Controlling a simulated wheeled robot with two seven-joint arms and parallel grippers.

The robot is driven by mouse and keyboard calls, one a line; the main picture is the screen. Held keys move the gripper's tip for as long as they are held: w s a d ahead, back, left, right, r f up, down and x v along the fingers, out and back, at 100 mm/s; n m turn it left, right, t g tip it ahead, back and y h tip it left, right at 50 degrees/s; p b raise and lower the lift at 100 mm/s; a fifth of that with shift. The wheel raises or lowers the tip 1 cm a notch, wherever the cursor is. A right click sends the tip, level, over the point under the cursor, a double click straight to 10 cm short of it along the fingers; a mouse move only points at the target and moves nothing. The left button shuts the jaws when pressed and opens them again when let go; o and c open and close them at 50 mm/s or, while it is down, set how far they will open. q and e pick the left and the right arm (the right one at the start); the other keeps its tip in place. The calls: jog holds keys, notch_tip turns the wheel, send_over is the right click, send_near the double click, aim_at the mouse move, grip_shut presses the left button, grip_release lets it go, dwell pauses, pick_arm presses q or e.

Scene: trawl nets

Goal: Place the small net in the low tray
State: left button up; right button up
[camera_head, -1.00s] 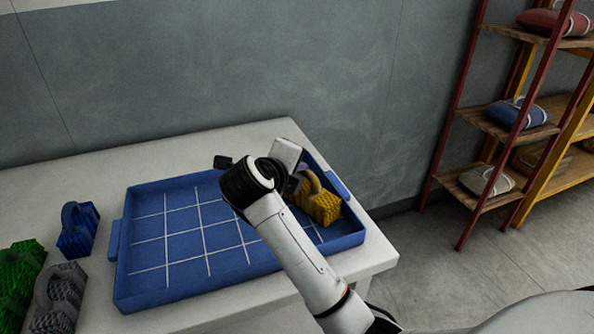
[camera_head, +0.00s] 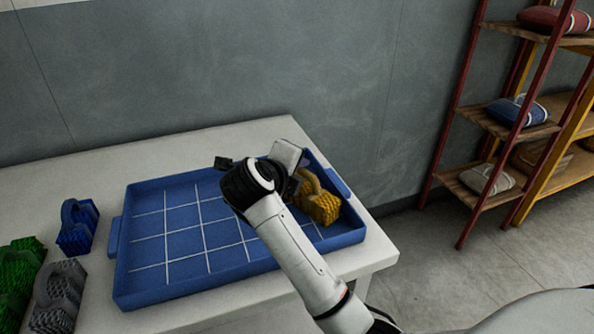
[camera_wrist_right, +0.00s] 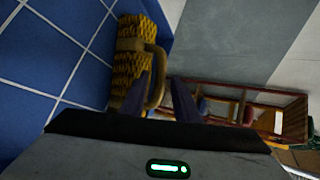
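The low blue tray (camera_head: 180,270) with white grid lines lies on the table. A yellow net bundle (camera_head: 320,206) with a loop handle sits inside its right end, near the right wall. My right gripper (camera_head: 297,184) is at the left side of this bundle, low over the tray. In the right wrist view, its two fingers (camera_wrist_right: 160,98) stand apart with the yellow handle (camera_wrist_right: 158,68) showing between them. The yellow bundle (camera_wrist_right: 130,70) rests against the blue tray floor there. Which bundle is the small net I cannot tell. My left gripper is out of view.
A blue bundle (camera_head: 77,230) stands on the pale table (camera_head: 130,160) left of the tray. Green (camera_head: 18,275) and grey (camera_head: 60,298) bundles are at the lower left. A shelf (camera_head: 485,125) with cushion-like bundles stands at the right. The tray's left and middle are empty.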

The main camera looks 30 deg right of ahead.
dwell(0.3)
jog(key=v, duration=1)
